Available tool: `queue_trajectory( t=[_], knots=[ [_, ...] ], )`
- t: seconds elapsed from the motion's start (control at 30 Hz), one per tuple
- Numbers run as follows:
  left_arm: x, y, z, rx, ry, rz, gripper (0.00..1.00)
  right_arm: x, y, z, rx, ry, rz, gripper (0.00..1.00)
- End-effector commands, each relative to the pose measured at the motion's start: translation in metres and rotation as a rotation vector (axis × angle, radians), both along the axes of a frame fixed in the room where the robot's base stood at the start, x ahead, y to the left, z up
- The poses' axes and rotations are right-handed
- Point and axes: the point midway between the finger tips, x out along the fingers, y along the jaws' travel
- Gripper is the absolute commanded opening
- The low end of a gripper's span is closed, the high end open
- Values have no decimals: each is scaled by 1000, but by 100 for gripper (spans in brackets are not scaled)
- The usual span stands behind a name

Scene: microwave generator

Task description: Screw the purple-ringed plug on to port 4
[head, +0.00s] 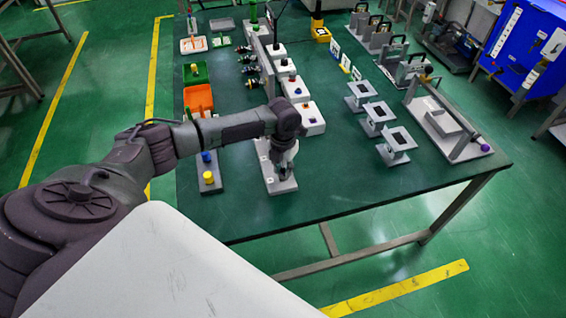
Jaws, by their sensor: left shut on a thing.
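My left gripper (284,158) reaches down over a grey plate (283,187) at the near edge of the green table. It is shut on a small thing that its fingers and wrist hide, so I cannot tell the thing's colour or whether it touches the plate. A purple round end (485,147) shows on a rod of the long grey fixture (443,125) at the right of the table, well apart from my gripper. I cannot make out a purple-ringed plug or any port number for sure. My right gripper is not in view.
A grey base with blue and yellow knobs (208,181) stands left of the plate. White boxes (311,118) stand just behind my wrist. Orange and green bins (198,100) are at the left. Grey square-topped stands (396,142) are at the right. The table's front middle is clear.

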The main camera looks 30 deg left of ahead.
Motion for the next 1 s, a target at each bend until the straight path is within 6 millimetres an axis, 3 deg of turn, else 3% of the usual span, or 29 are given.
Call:
queue_trajectory(
  t=[0.73, 0.77, 0.8, 0.9, 1.0],
  knots=[
    [0, 0, 0, 0, 0, -84, 0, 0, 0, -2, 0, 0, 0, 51],
    [0, 0, 0, 0, 0, -84, 31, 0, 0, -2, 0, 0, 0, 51],
    [0, 0, 0, 0, 0, -84, 38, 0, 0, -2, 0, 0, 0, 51],
    [0, 0, 0, 0, 0, -84, 52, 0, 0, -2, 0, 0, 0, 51],
    [0, 0, 0, 0, 0, -84, 52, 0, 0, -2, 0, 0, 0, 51]
  ],
)
